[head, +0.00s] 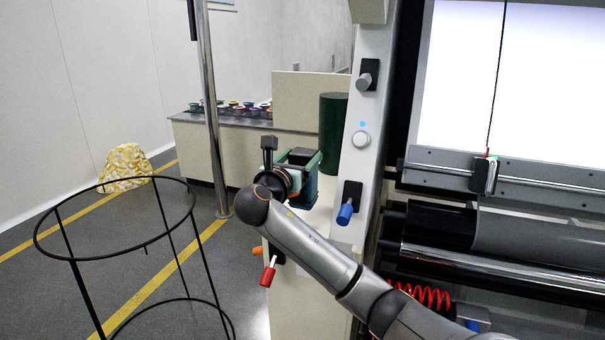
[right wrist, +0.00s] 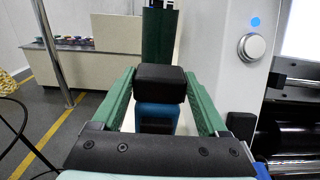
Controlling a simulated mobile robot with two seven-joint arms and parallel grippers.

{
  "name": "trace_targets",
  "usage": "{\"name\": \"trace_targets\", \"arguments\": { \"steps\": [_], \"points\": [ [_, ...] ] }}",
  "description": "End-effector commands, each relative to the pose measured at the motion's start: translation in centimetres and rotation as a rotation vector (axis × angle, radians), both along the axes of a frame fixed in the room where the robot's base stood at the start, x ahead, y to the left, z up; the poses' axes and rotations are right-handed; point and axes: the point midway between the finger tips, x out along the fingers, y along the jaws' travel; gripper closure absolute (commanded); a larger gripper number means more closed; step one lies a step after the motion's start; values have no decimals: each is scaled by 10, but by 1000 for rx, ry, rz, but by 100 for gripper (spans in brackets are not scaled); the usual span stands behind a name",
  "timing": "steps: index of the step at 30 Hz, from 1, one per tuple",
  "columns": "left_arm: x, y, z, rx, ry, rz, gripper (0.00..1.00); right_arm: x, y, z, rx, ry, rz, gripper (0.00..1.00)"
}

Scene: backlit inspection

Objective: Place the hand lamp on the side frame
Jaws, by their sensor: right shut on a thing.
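The hand lamp shows in the right wrist view as a black block-shaped head on a blue body (right wrist: 157,112). In the head view its blue body (head: 310,190) partly shows below the gripper. My right gripper (head: 303,160) has green fingers that are shut on the lamp from both sides and hold it upright. The lamp's lower part is hidden in the wrist view. The side frame (head: 345,165) is the tall pale grey upright right of the gripper; the lamp is apart from it in the picture. My left gripper is not in view.
The side frame carries a silver round button (head: 361,139), a grey knob (head: 366,80) and a blue-tipped lever (head: 346,212). A dark green cylinder (head: 332,130) stands behind. A black wire hoop stand (head: 115,240) and a steel pole (head: 211,110) are left.

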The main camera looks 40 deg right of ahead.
Motion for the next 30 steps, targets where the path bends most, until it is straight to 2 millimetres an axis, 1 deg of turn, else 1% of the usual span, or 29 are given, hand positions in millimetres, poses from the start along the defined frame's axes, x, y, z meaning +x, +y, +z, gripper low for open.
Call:
{"name": "trace_targets", "arguments": {
  "steps": [3,6,9,20,21,27,30],
  "points": [
    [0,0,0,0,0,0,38,2,-10,-12,-2,4,-2,100],
    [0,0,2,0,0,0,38,2,-8,-28,-1,5,-1,100],
    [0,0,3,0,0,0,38,2,-8,-37,-1,3,0,100],
    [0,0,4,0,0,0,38,2,-8,-41,-1,0,0,100],
    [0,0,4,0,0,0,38,2,-8,-43,0,2,0,22],
    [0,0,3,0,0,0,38,2,-7,-43,0,2,0,0],
    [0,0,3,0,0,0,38,2,-7,-43,0,2,-1,0]
  ]
}}
